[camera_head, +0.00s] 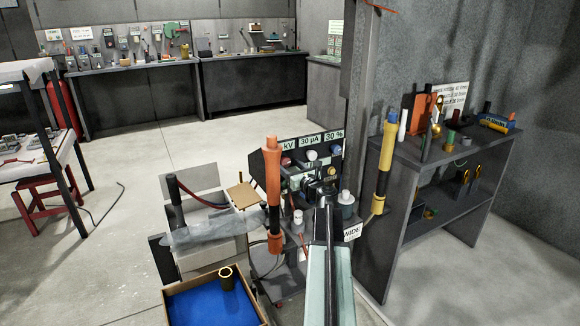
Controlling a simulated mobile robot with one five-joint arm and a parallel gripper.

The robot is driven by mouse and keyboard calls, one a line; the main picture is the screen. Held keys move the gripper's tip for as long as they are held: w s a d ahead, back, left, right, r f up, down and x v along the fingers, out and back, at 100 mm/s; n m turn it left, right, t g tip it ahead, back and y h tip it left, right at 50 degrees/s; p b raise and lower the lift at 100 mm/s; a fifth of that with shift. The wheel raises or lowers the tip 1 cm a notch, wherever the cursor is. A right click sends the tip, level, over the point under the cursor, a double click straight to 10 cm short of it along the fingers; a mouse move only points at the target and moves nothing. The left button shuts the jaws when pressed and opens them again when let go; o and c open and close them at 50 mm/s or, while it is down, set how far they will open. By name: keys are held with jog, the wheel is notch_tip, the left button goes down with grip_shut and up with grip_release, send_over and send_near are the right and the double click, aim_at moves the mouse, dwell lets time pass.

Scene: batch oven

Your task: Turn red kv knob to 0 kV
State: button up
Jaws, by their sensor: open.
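A dark control panel (327,171) stands in the middle of the view, with labels reading "kV", "30 µA" and "30 %" along its top. The number before "kV" is hidden behind an orange upright handle. A small red knob (286,161) sits below the kV label, partly covered by that handle. A pale knob sits below the 30 µA label (309,141). My gripper (318,180) is black and open, in front of the lower middle of the panel. It is below and right of the red knob and appears apart from it. The knob's pointer is too small to read.
The orange handle (273,185) stands left of the panel, a yellow one (385,160) to the right. A blue-lined tray (178,314) holding a brass ring is at the bottom. A dark shelf table (440,155) stands at right. Open floor lies to the left.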

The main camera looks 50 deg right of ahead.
jog(key=shift+w+d, duration=0.2)
jog(key=shift+w, duration=0.4)
jog(key=shift+s, duration=0.1)
jog(key=c, duration=1.2)
jog(key=shift+s+d, duration=0.1)
jog(key=shift+d, duration=0.25)
grip_shut()
jog(key=shift+a, duration=0.3)
